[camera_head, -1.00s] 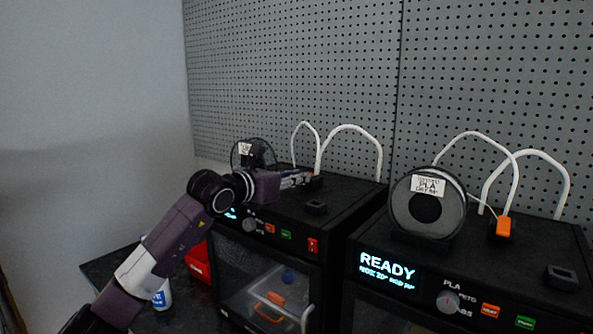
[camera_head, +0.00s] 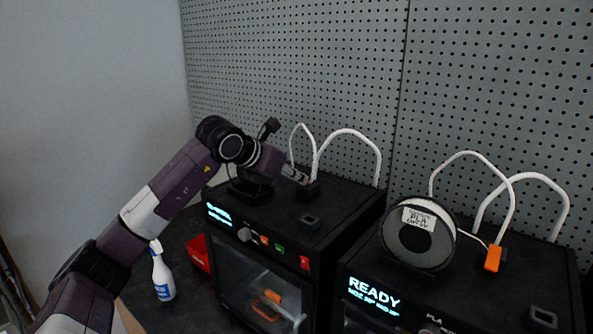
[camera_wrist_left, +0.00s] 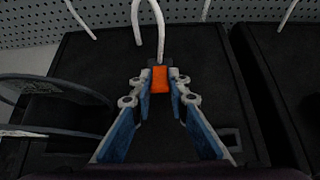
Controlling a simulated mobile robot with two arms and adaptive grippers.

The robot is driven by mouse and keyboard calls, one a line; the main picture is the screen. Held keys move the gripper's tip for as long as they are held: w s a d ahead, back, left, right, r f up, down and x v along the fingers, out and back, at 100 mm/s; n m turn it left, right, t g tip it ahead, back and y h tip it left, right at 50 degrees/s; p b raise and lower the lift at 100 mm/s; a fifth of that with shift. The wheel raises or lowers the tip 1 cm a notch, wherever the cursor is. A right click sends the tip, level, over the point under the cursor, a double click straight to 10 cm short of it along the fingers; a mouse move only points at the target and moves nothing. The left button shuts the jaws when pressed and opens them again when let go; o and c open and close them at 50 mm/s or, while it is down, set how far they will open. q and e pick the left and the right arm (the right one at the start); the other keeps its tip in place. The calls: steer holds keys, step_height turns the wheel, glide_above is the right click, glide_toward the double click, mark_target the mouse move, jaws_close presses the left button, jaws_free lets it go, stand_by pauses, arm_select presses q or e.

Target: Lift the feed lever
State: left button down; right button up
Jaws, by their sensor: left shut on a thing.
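The orange feed lever (camera_wrist_left: 160,80) of the left printer shows in the wrist view between the blue-padded fingers, at the foot of a white tube. My left gripper (camera_wrist_left: 160,92) is shut on it at the fingertips. In the head view my left gripper (camera_head: 302,178) reaches down from the left to the back of the left printer's top (camera_head: 340,203); the lever is hidden there by the fingers. How far the lever is raised, I cannot tell. My right gripper is not in view.
The right printer (camera_head: 520,275) carries a PLA spool (camera_head: 395,243) and its own orange lever (camera_head: 492,258). The left printer's spool (camera_wrist_left: 60,125) stands close beside the left gripper. White tubes (camera_head: 350,132) arch behind. A spray bottle (camera_head: 161,275) and red bin (camera_head: 199,252) stand left.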

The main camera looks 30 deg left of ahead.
arm_select(q)
steer(key=shift+r, duration=0.1)
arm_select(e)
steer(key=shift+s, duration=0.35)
arm_select(q)
steer(key=c, duration=1.8)
jaws_free()
steer(key=shift+c, duration=0.2)
steer(key=shift+s, duration=0.1)
steer(key=v, duration=1.1)
steer(key=shift+s+r, duration=0.25)
steer(key=shift+s, duration=0.05)
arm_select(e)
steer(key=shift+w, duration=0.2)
